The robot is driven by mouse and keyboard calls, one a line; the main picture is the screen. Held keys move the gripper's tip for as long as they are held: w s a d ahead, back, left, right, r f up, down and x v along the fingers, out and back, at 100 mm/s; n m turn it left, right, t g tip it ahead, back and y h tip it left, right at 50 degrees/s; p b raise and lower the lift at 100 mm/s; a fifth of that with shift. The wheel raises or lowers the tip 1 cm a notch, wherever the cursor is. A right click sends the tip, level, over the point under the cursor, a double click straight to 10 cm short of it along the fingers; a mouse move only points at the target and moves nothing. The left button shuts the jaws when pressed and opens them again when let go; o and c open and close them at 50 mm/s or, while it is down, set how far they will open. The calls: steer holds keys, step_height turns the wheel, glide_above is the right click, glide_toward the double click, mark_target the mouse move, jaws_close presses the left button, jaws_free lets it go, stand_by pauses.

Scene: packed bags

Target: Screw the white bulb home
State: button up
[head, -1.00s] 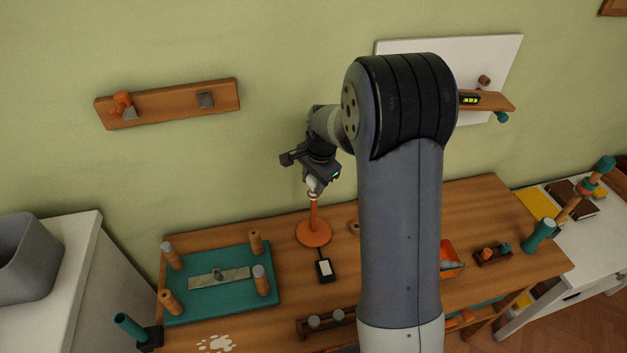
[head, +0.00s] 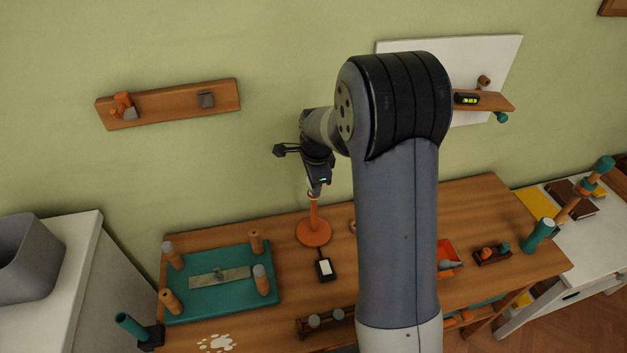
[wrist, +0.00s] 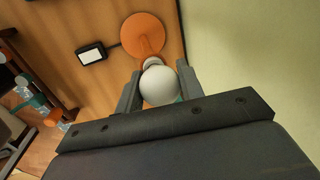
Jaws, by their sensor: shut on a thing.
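The white bulb (wrist: 158,85) sits between my fingers in the wrist view, at the top of the orange lamp stand (head: 313,231). My gripper (head: 318,188) is above the stand in the head view and is shut on the bulb. In the wrist view my gripper (wrist: 158,88) has one finger on each side of the bulb. The stand's round base (wrist: 143,36) shows beyond the bulb. A pale collar shows between bulb and stand. How deep the bulb sits in the socket cannot be told.
A black switch box with a white face (head: 324,268) lies in front of the stand. A teal board with upright pegs (head: 190,301) lies to the left. A wooden rack (head: 305,329) stands at the front. A wall shelf (head: 170,106) hangs behind.

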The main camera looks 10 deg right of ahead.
steer(key=shift+m, duration=0.8)
steer(key=shift+m+h+b, duration=0.5)
steer(key=shift+m+b, duration=0.05)
steer(key=shift+m, duration=1.25)
steer(key=o, duration=0.9)
